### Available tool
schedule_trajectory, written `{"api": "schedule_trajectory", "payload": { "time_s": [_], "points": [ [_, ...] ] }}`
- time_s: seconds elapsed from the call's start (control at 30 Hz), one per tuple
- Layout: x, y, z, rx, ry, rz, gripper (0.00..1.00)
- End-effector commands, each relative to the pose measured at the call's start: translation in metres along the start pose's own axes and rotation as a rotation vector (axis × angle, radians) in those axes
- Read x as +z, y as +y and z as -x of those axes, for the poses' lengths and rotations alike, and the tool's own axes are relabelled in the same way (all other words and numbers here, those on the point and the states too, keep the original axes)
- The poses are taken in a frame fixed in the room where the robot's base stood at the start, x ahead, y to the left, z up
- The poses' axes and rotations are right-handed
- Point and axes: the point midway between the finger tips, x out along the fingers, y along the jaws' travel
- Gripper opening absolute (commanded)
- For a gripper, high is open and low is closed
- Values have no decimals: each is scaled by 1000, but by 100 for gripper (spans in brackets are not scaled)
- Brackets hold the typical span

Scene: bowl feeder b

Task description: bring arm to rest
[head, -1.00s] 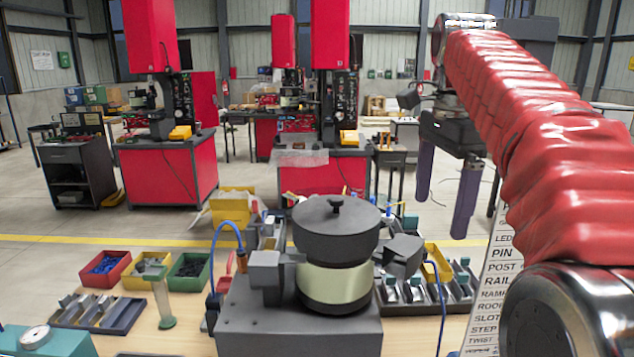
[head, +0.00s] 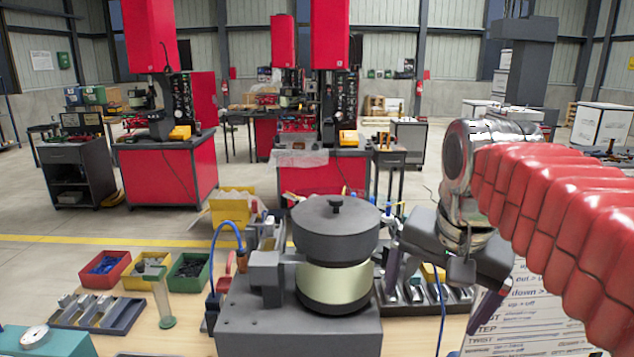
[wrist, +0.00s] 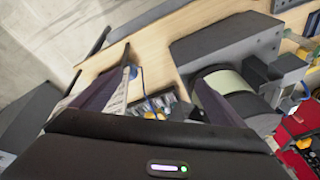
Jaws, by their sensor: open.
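My gripper (head: 440,290) is at the right in the head view, low beside the bowl feeder, with its two fingers pointing down and spread apart. The red-sleeved arm comes in from the right edge. In the wrist view the two fingers (wrist: 155,95) are wide apart with nothing held between them, above the table edge. The bowl feeder (head: 336,232), a dark lidded bowl on a pale drum and grey base, stands left of my gripper. The left finger overlaps the sorting tray behind it in the head view; I cannot tell the gap.
A grey tray (head: 458,297) with small compartments is right of the feeder. A white lettered sign (head: 530,318) stands at the table's right end. Red (head: 104,268), yellow and green (head: 189,271) bins sit at the left. Red machines stand behind on open floor.

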Motion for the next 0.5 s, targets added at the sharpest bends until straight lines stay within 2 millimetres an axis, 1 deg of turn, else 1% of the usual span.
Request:
{"api": "schedule_trajectory", "payload": {
  "time_s": [0.03, 0.27, 0.5],
  "points": [
    [11, 5, -7, -8, 11, 44, 93],
    [55, 25, -41, -40, 71, 257, 93],
    [99, 48, -83, -61, 138, 472, 93]
  ]
}}
